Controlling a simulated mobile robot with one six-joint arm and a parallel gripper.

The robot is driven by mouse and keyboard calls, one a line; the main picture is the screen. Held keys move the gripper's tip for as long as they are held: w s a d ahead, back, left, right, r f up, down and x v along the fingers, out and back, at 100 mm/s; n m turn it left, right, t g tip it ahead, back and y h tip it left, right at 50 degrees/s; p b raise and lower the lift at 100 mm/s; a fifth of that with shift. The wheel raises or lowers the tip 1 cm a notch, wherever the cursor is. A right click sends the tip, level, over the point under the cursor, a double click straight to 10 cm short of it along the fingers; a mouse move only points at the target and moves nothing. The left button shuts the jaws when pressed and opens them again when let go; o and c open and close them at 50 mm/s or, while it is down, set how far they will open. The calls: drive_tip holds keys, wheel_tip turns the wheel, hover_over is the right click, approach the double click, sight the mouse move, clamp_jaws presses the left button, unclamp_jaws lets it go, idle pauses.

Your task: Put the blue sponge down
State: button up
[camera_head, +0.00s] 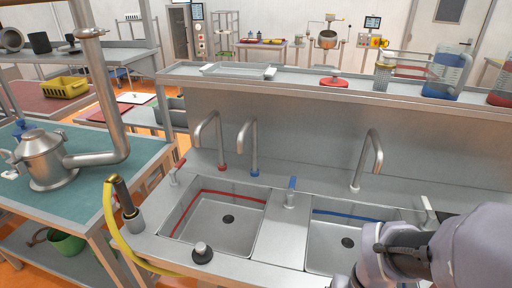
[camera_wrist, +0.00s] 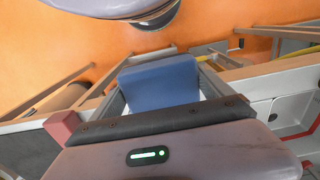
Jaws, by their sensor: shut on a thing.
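The blue sponge (camera_wrist: 160,82) shows in the wrist view as a flat-faced blue block. My gripper (camera_wrist: 160,95) is shut on it, with one finger at each side. In the head view my arm comes in at the lower right, in front of the right sink basin. The sponge cannot be made out in the head view. What lies directly under the sponge is hidden.
A steel counter holds a left basin with a red stripe (camera_head: 215,219) and a right basin with a blue stripe (camera_head: 335,237). Tall taps (camera_head: 252,145) rise behind them. A shelf (camera_head: 300,82) carries a tray and jugs (camera_head: 447,75). A yellow hose (camera_head: 115,232) stands left.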

drive_tip(key=b, duration=0.1)
hover_over(301, 283)
drive_tip(key=shift+d+f, duration=0.15)
drive_tip(key=shift+f, duration=0.6)
drive_tip(key=shift+f+b, duration=0.35)
drive_tip(key=shift+b, duration=0.05)
drive_tip(key=shift+f+b, duration=0.85)
drive_tip(key=shift+f, duration=0.65)
drive_tip(key=o, duration=1.1)
drive_tip(key=shift+c, duration=0.2)
wheel_tip(301, 283, up, 16)
drive_tip(key=s+t+p, duration=0.1)
drive_tip(key=p, duration=0.5)
drive_tip(key=s+a+r+t+y, duration=0.2)
drive_tip(key=s+a+r+t, duration=0.2)
drive_tip(key=s+r, duration=0.5)
drive_tip(key=s, duration=0.2)
drive_tip(key=shift+s+m+t+b, duration=0.3)
drive_tip(key=shift+m+t, duration=0.1)
drive_tip(key=shift+f, duration=0.1)
